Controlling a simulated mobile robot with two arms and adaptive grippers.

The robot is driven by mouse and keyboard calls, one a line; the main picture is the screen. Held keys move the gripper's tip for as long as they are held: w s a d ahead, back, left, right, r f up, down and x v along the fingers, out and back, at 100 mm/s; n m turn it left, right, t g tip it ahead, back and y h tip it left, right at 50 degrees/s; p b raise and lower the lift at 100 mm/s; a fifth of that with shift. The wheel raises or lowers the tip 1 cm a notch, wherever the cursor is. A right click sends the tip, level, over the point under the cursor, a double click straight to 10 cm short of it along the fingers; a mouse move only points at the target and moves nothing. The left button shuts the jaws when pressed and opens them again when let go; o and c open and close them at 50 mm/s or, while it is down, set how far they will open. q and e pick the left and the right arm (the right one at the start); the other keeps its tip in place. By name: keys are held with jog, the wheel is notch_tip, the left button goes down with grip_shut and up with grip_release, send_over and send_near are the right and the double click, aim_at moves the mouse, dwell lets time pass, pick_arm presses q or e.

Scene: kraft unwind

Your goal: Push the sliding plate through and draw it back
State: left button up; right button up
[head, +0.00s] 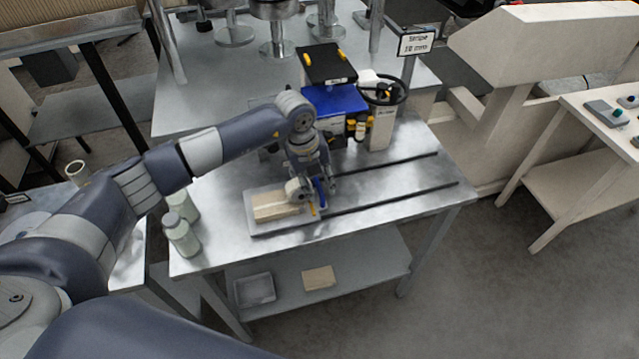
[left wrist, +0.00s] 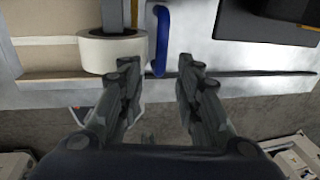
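The sliding plate (head: 250,215) is a pale metal plate lying between two dark rails (head: 395,170) on the steel table. It carries a tan block (head: 272,213) and a cream tape roll (head: 296,190), which also shows in the left wrist view (left wrist: 112,50). A blue upright handle (head: 321,192) stands at the plate's right end; it shows in the left wrist view (left wrist: 161,40) too. My left gripper (head: 322,200) is at this handle. In the left wrist view its fingers (left wrist: 160,68) are apart, one either side of the handle's near end, with gaps visible. My right gripper is out of view.
A blue and black machine (head: 335,100) with a handwheel (head: 384,90) stands behind the rails. Two pale bottles (head: 182,236) stand at the table's left edge. The table between the rails right of the handle is clear. A lower shelf (head: 365,270) holds a tray and a block.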

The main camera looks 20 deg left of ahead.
pick_arm(q)
jog(key=shift+d+f, duration=0.15)
jog(key=shift+f, duration=0.65)
grip_shut()
